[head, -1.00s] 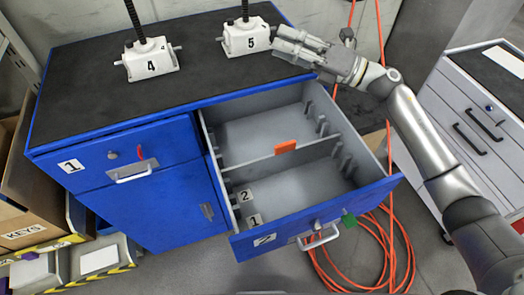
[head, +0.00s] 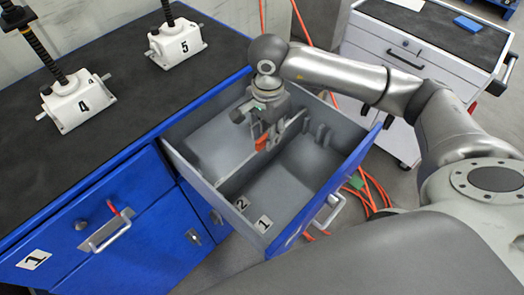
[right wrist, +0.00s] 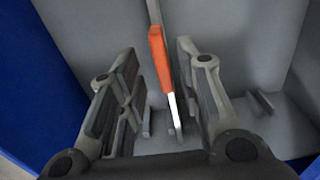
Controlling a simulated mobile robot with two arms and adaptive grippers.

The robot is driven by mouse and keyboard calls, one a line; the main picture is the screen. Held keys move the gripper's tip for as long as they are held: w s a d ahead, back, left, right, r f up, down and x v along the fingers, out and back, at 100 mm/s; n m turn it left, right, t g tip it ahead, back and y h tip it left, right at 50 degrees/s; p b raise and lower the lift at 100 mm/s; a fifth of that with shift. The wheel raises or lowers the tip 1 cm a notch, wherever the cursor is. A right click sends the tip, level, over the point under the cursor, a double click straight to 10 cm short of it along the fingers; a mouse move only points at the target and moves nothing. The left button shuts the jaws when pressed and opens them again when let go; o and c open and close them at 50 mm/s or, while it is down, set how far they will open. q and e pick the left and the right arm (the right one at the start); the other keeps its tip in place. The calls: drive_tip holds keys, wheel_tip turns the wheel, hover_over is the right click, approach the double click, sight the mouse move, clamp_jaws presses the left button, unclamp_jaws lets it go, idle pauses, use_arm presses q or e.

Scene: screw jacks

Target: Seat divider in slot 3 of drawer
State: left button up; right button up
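The divider (head: 238,177) is a thin grey panel with an orange tab (head: 261,143). It stands across the inside of the open drawer (head: 180,161), just beyond the label 2 (head: 242,204). No label 3 is visible, so I cannot tell its slot. My right gripper (head: 264,122) is over the divider, pointing down. In the right wrist view its fingers (right wrist: 163,98) are apart, one on each side of the orange tab (right wrist: 159,58), with gaps visible. My left gripper is not in view.
The drawer's front panel (head: 331,187) and side walls surround the divider. Label 1 (head: 264,223) is near the front. Screw jacks 4 (head: 78,102) and 5 (head: 178,42) stand on the black cabinet top. A white cabinet (head: 385,45) stands at the back right.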

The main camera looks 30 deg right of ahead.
sight(264, 164)
drive_tip(key=shift+a+f, duration=0.1)
drive_tip(key=shift+f, duration=0.65)
drive_tip(key=shift+a+f+p, duration=0.1)
drive_tip(key=shift+f+p, duration=0.2)
drive_tip(key=shift+p, duration=0.05)
wheel_tip(264, 164, down, 4)
drive_tip(key=shift+a+r+p, duration=0.1)
drive_tip(key=shift+r+p, duration=0.1)
drive_tip(key=shift+p, duration=0.65)
drive_tip(key=shift+f, duration=0.5)
clamp_jaws()
drive_tip(key=shift+w, duration=0.1)
